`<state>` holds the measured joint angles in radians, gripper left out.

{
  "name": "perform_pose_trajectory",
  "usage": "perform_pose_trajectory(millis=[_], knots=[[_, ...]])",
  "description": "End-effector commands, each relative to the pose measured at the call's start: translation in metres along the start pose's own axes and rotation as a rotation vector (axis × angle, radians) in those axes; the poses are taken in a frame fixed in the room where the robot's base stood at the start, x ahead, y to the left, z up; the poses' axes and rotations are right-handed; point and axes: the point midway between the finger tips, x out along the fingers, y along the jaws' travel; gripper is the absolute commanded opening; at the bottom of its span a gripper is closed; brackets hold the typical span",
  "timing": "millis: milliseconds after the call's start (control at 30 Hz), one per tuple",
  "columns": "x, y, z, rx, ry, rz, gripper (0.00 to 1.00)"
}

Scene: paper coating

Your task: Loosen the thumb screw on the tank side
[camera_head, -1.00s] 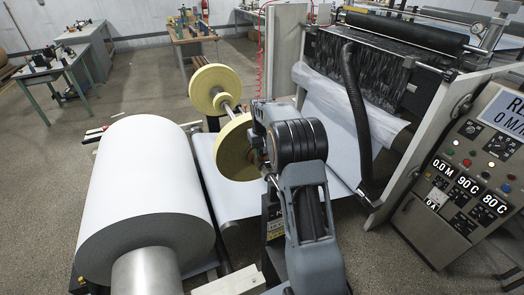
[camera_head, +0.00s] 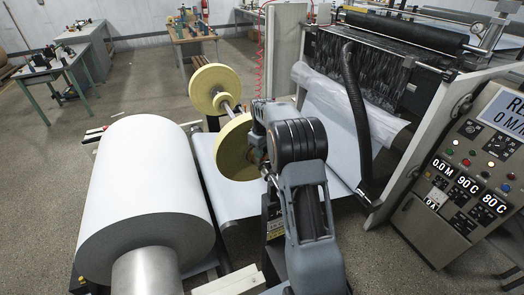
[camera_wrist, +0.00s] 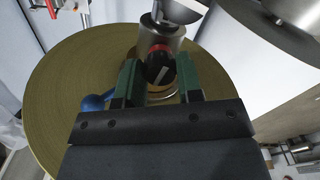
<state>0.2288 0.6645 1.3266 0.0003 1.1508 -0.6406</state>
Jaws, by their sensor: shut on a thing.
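In the wrist view, a black knob (camera_wrist: 158,68) with a white line on its face and a red ring sits on a silver metal collar (camera_wrist: 165,35); it looks like the thumb screw. My gripper (camera_wrist: 158,80) has its green fingers on both sides of the knob, shut on it. Behind them is a large yellow-olive disc (camera_wrist: 60,75). In the head view, my arm reaches the front yellow disc (camera_head: 233,150) on the shaft and hides the knob and fingers. Which tank side this is cannot be told.
A blue ball-ended handle (camera_wrist: 95,102) is left of the fingers, close by. A second yellow disc (camera_head: 213,88) stands farther back on the shaft. A big white paper roll (camera_head: 145,190) is at left, and a control panel (camera_head: 470,170) at right.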

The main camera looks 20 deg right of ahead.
Motion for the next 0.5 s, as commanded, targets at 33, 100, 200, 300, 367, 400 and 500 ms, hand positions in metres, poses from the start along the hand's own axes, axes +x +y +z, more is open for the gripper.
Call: perform_pose_trajectory(millis=[33,100,200,300,367,400,500], knots=[[-0.0009,0.0007,0.0002,-0.001,0.0,0.002,0.1],[-0.001,0.0007,0.0002,-0.001,0.0,0.002,0.1],[-0.001,0.0007,0.0002,0.0,0.0,0.002,0.1],[-0.001,0.0007,0.0002,0.0,0.0,0.002,0.1],[-0.001,0.0007,0.0002,0.0,0.0,0.002,0.37],[-0.0009,0.0007,0.0002,0.0,0.0,0.002,0.41],[-0.0007,0.0005,0.0002,0.0,0.0,0.001,0.51]])
